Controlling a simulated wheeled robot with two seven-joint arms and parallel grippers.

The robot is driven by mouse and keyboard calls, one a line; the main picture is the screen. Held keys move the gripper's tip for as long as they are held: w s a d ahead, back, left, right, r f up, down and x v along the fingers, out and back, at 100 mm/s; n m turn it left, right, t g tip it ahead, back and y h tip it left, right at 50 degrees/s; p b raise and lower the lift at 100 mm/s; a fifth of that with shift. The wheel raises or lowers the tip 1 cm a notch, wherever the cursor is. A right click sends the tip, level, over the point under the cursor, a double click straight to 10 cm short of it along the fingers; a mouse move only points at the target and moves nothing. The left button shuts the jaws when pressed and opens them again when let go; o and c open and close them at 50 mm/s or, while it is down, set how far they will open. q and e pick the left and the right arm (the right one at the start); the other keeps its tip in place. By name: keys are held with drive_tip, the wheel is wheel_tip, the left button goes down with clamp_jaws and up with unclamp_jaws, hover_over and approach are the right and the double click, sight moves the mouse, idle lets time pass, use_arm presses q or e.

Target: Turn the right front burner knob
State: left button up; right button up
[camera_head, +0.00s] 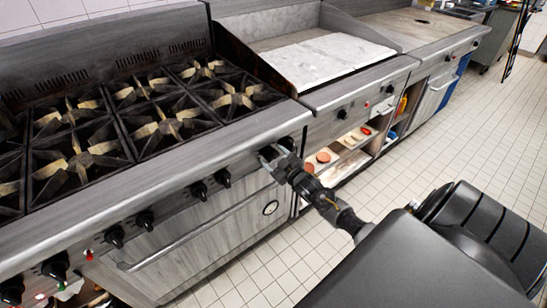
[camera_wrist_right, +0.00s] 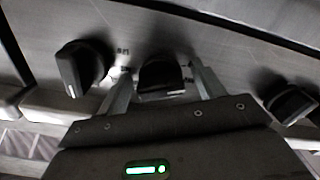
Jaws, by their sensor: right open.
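My right gripper (camera_head: 269,154) is open at the right end of the stove's front panel (camera_head: 170,190), with its fingers pointing at the panel. In the right wrist view, the gripper (camera_wrist_right: 164,82) has one finger on each side of a black burner knob (camera_wrist_right: 162,74). Whether the fingers touch this knob cannot be told. In the head view, this knob is largely hidden by the gripper. Another black knob (camera_wrist_right: 82,65) is left of the fingers and a third (camera_wrist_right: 290,103) is to their right. My left gripper is not in view.
The stove top carries several black burner grates (camera_head: 150,115). Several more knobs (camera_head: 222,177) line the panel, above an oven door with a long handle (camera_head: 205,235). A griddle (camera_head: 325,60) stands to the right. The tiled floor (camera_head: 440,130) is open there.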

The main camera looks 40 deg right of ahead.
drive_tip(key=shift+c, duration=0.5)
drive_tip(key=c, duration=0.8)
